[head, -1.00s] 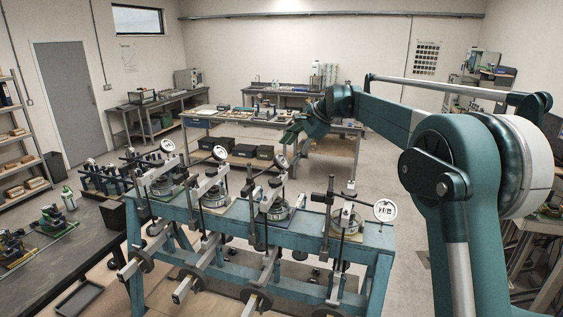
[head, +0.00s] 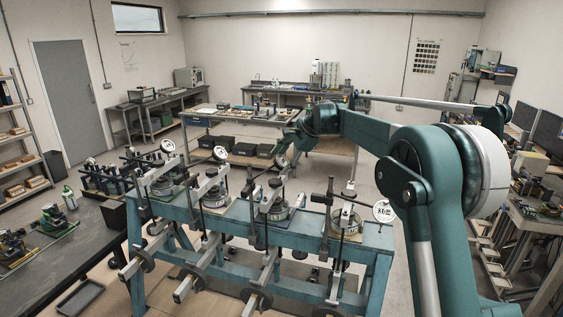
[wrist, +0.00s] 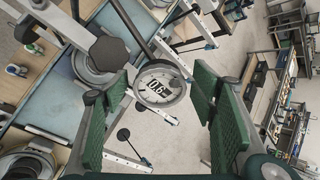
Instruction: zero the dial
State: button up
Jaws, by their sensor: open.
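Several round dials stand on stalks along the blue lever-frame bench. The third dial from the left (head: 281,161) is right by my gripper (head: 287,148) in the head view, partly covered by it. The pads are wide apart, with a gap on both sides of the dial. Other dials (head: 220,153) (head: 384,211) stand clear.
The blue bench (head: 340,254) carries several lever frames with upright posts and round weights. A black post and arm run close to the dial. A dark table (head: 90,235) stands at the left, and a workbench (head: 340,128) stands behind. Open floor lies to the bench's right.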

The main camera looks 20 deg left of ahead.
jog(key=shift+a+f, duration=0.2)
jog(key=shift+f, duration=0.1)
jog(key=c, duration=0.9)
